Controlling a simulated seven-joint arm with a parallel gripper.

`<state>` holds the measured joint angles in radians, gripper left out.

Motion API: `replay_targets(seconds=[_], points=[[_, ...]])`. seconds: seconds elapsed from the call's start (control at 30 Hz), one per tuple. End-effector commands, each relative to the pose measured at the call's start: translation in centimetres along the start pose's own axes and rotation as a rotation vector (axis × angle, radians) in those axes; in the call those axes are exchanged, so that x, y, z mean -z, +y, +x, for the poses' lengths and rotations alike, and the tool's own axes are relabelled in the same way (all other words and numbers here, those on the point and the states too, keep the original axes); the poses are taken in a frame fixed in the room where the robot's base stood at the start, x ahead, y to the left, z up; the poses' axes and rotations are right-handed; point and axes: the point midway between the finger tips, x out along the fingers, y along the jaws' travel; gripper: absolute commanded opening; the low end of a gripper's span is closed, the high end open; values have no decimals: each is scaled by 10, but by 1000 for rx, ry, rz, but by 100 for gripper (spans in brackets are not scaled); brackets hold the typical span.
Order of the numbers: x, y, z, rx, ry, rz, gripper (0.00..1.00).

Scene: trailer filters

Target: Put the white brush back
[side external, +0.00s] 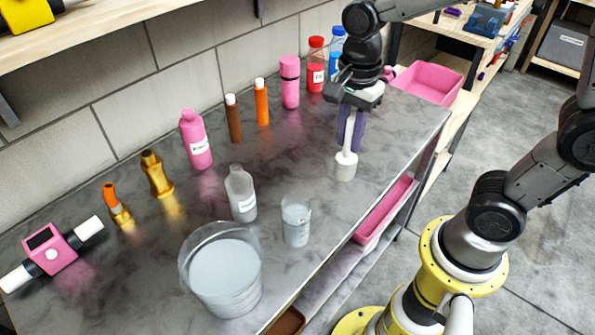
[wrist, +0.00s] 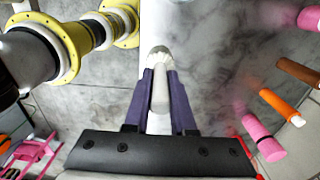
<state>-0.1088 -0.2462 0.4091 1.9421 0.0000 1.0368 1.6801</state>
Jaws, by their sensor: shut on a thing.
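The white brush (side external: 346,166) hangs upright, head down, below my gripper (side external: 352,132) near the right part of the grey marble table. I cannot tell whether its head touches the table top. In the wrist view my gripper (wrist: 158,88) has its two purple fingers closed on both sides of the white brush's handle (wrist: 160,95). The brush head (wrist: 160,57) shows just beyond the fingertips.
On the marble table (side external: 330,245) stand a clear bucket (side external: 222,275), a glass beaker (side external: 296,222), a clear bottle (side external: 241,193), a pink bottle (side external: 196,142) and a red-capped bottle (side external: 315,68). A pink bin (side external: 428,82) is at right. The table's front edge is close to the brush.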

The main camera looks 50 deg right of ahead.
Motion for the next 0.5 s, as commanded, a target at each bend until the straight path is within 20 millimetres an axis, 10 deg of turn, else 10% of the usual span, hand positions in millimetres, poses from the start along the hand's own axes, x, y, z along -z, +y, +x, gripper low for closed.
replay_targets(seconds=[0.5], points=[[-11,-98,67,-3,0,-1,0]])
